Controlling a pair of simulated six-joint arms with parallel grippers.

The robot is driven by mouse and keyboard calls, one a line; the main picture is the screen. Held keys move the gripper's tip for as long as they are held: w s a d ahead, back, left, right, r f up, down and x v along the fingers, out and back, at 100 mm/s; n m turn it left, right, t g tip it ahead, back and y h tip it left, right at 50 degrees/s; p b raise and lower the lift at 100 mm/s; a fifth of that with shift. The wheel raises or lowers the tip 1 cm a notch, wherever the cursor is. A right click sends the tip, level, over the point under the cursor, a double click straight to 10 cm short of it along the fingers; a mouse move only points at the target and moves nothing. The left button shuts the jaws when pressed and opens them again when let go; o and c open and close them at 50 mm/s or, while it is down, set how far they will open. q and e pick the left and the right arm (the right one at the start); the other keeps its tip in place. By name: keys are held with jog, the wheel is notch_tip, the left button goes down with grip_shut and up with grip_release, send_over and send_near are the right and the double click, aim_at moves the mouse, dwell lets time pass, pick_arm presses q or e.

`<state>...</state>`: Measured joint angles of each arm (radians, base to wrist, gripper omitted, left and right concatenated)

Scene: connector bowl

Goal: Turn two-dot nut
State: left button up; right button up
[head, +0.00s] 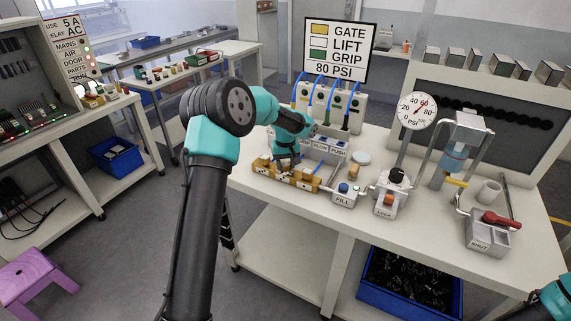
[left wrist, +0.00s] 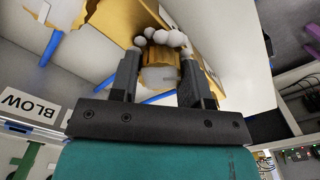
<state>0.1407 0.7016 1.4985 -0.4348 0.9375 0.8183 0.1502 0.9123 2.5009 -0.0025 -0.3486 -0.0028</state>
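A long brass-coloured fitting block (head: 306,182) with white marks lies near the left front edge of the bench. My left gripper (head: 286,160) points down at its left part. In the left wrist view, my left gripper (left wrist: 160,60) has its two dark fingers apart, on either side of a small brass-coloured nut-like part (left wrist: 163,38). White rounded bumps show beside that part. I cannot count the dots on any nut, and contact with the fingers is not clear. My right gripper is out of view; only a piece of that arm shows at the lower right.
A pressure gauge (head: 417,111) and a red-handled fixture (head: 489,234) stand further right. Blue hoses rise behind. A blue bin (head: 409,284) sits below.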

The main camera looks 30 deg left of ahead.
pick_arm(q)
jog(key=c, duration=0.4)
